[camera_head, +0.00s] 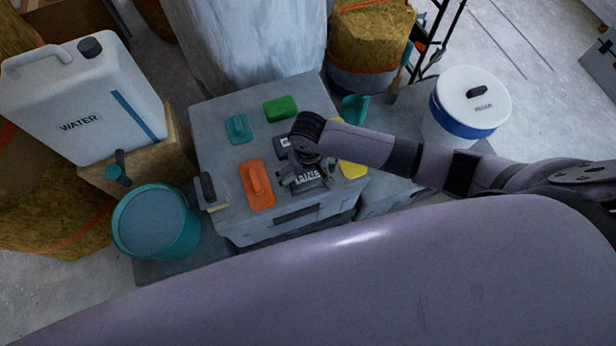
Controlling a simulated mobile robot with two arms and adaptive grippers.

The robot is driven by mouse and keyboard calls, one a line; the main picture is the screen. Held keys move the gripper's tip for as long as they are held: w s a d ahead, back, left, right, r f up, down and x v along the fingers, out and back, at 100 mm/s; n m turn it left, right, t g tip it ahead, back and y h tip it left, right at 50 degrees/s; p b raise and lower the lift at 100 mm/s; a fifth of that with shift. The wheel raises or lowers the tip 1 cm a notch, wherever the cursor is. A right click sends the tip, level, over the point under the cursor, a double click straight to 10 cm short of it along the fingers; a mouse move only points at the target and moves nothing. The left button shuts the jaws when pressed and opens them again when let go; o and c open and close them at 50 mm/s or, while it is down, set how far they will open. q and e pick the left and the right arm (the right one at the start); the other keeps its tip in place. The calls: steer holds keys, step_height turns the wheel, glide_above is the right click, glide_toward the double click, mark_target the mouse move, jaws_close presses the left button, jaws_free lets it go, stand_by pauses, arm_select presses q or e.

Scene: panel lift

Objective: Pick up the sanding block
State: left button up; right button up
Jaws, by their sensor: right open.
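On the grey crate top (220,175) lie a bright green block (281,108) at the far edge and a smaller teal piece with a raised grip (238,129) left of it. I cannot tell for certain which of the pieces is the sanding block. My right gripper (300,184) reaches in from the right and hangs low over the crate's front half. It is open, right of the orange float (257,185) and beside dark, lettered items (312,178) that it partly hides. My left gripper is out of view.
A brush (208,190) lies at the crate's left edge. A yellow piece (352,168) lies partly behind my right arm. A teal bucket (157,222) and a white water canister (82,100) stand left. A lidded white tub (470,100) stands right. Wrapped bales stand behind.

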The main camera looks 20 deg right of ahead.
mark_target(308, 176)
steer(key=c, duration=1)
steer(key=shift+o, duration=0.2)
step_height(308, 176, up, 20)
steer(key=p, duration=0.2)
steer(key=shift+p, duration=0.4)
